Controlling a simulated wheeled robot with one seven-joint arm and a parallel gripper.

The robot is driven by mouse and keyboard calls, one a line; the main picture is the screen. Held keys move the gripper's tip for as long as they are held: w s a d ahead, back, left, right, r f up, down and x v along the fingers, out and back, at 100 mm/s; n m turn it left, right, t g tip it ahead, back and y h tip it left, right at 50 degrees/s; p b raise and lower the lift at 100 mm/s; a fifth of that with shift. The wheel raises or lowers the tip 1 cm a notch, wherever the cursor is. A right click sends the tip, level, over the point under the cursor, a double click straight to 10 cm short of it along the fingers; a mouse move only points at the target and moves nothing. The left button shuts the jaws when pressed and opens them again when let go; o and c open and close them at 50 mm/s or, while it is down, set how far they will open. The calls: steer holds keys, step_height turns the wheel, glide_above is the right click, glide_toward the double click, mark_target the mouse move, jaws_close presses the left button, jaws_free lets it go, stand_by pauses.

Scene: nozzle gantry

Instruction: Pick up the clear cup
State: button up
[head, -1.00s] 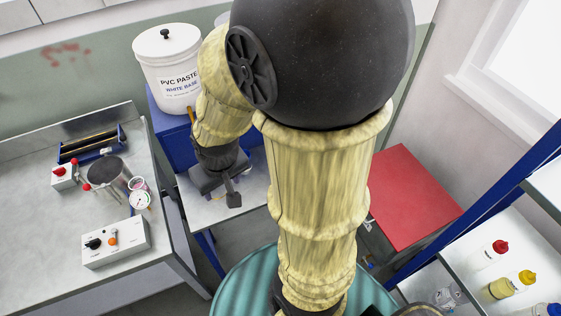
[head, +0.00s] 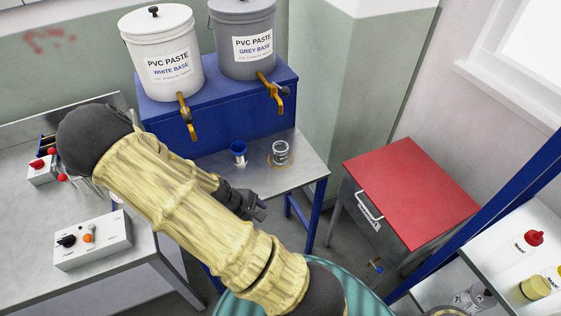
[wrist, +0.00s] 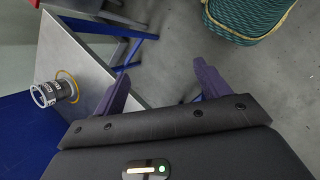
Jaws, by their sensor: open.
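The clear cup (head: 280,153) stands upright on the steel table, inside a yellow ring marking, in the head view. It has a dark printed band and also shows at the left of the wrist view (wrist: 54,92).
White (head: 163,55) and grey (head: 246,40) paste buckets with yellow taps stand on a blue box behind the cups. A red-topped cabinet (head: 412,190) stands at right. A control box (head: 92,240) sits on the left bench. Shelves with bottles are at lower right.

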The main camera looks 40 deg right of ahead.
mark_target(278, 154)
steer(key=d+f+n+h+b, duration=0.4)
steer(key=d+f, duration=0.2)
steer(key=w+d+n+t+h+b, duration=0.1)
steer(key=w+n+h+b, duration=0.1)
steer(key=w+d+n+t+h+b, duration=0.2)
steer(key=w+n, duration=0.1)
steer(key=w+d+r+n+t+h+b, duration=0.1)
steer(key=w+n+t+h+b, duration=0.1)
steer(key=w, duration=0.1)
steer(key=shift+w+d+n, duration=0.2)
steer(key=shift+d+n, duration=0.1)
steer(key=w+n+t, duration=0.1)
steer(key=w+a+r+n+t+h+b, duration=0.1)
steer(key=w+r+n+t, duration=0.1)
steer(key=shift+w+a+h+b, duration=0.25)
steer(key=shift+h+b, duration=0.05)
steer(key=shift+w+a+r+n+t, duration=0.15)
steer(key=shift+w+r+n+t, duration=0.15)
steer(key=shift+n, duration=0.1)
steer(key=shift+s, duration=0.1)
steer(key=p+x, duration=0.3)
steer(key=x, duration=0.9)
steer(key=shift+s, duration=0.1)
